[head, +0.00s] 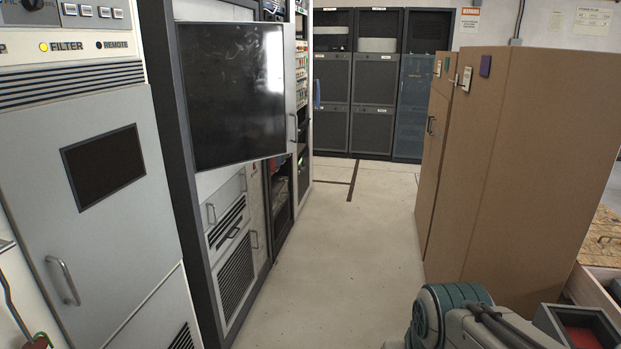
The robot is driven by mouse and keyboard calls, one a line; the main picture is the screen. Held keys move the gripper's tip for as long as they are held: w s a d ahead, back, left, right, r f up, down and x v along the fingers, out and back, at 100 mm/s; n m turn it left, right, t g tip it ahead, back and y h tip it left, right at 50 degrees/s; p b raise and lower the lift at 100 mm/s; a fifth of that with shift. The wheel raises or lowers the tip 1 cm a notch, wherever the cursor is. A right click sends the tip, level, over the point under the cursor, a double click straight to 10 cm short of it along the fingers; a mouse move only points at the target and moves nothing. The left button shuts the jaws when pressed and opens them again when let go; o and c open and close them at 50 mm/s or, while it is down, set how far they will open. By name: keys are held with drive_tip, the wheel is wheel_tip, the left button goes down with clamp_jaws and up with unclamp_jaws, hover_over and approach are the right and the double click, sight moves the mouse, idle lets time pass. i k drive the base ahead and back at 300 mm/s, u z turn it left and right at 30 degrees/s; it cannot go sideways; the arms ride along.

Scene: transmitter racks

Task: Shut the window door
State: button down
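The window door (231,94) is a dark, glossy panel with a thin pale frame on the rack at left of centre. Its left edge lies along the rack's dark upright. The panel stands out at an angle from the rack front, so it looks ajar, with its right edge over the aisle. Below it, the rack's lower panels and handles show. What lies behind the panel is hidden. Part of my arm shows at the bottom right, well apart from the door. My gripper is not in view.
A grey cabinet (110,190) with a handle stands at the near left. Tall brown cabinets (530,150) stand at the right. The pale floor aisle (350,250) between is clear back to dark racks (375,90). A wooden box (597,290) is at the right edge.

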sight(239, 79)
drive_tip(key=i, duration=2.85)
drive_tip(key=u, duration=0.05)
